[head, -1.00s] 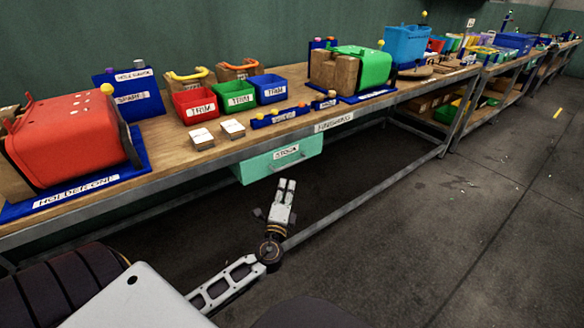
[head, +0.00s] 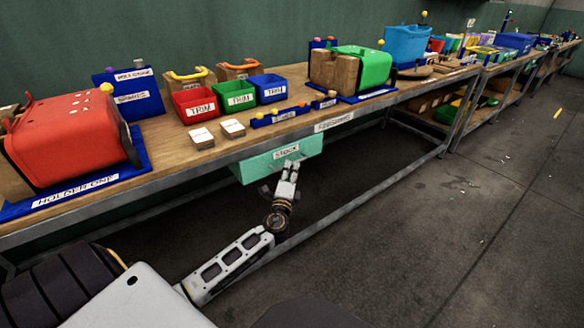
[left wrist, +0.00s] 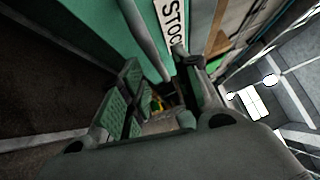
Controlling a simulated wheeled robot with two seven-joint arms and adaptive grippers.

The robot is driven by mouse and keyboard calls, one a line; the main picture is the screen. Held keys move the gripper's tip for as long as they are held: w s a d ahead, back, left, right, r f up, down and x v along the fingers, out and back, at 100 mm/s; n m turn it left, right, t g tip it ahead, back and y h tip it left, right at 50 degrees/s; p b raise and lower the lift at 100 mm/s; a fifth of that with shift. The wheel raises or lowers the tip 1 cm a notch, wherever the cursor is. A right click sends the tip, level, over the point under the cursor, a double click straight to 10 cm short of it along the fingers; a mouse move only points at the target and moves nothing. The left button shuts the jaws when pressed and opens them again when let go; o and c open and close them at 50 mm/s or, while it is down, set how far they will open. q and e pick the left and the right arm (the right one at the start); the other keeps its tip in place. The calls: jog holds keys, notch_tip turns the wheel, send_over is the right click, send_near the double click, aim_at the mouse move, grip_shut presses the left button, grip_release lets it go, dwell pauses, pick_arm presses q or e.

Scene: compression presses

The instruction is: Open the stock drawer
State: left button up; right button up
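The stock drawer (head: 256,170) is a mint-green box under the front edge of the workbench, with a white STOCK label on its front. It also fills the upper part of the left wrist view (left wrist: 95,22), where a grey bar handle (left wrist: 148,40) crosses its front. My left gripper (head: 290,166) is at the drawer front, just below the label. In the left wrist view the two fingers (left wrist: 162,88) are spread apart, with the handle's near end by the gap between them. Whether they touch the handle is unclear. My right gripper is not in view.
The workbench (head: 165,170) carries a red holder (head: 68,135), red, green and blue bins (head: 238,95) and a green holder (head: 372,66). A low metal rail (head: 350,207) runs below the drawer. The floor (head: 480,220) at right is mostly clear.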

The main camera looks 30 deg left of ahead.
pick_arm(q)
jog(key=shift+x, duration=1.4)
grip_shut()
